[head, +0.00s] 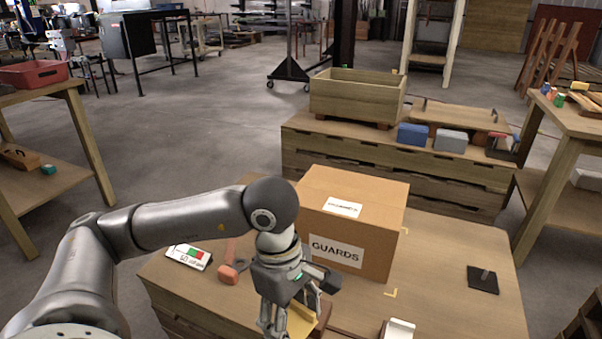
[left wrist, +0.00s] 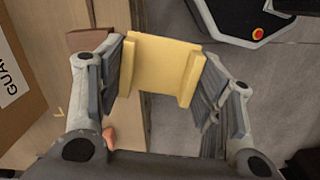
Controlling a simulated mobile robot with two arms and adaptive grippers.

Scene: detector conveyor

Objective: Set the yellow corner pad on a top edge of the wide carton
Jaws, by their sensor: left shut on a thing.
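The wide carton (head: 385,243) is a closed brown box with a GUARDS label, standing on the wooden table. Part of its side also shows at the left edge of the left wrist view (left wrist: 22,60). My left gripper (head: 290,318) is in front of the carton's near side, lower than its top in the picture. It is shut on the yellow corner pad (left wrist: 160,65), which sits between both fingers in the left wrist view. In the head view the pad (head: 302,322) is partly hidden by the gripper. My right gripper is not in view.
On the table (head: 450,300) lie an orange-headed tool (head: 229,274), a white card with red and green patches (head: 188,257), a dark plate (head: 482,279) and a white-topped item (head: 398,329). A reddish-brown block (head: 324,316) is beside the pad. The table right of the carton is mostly free.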

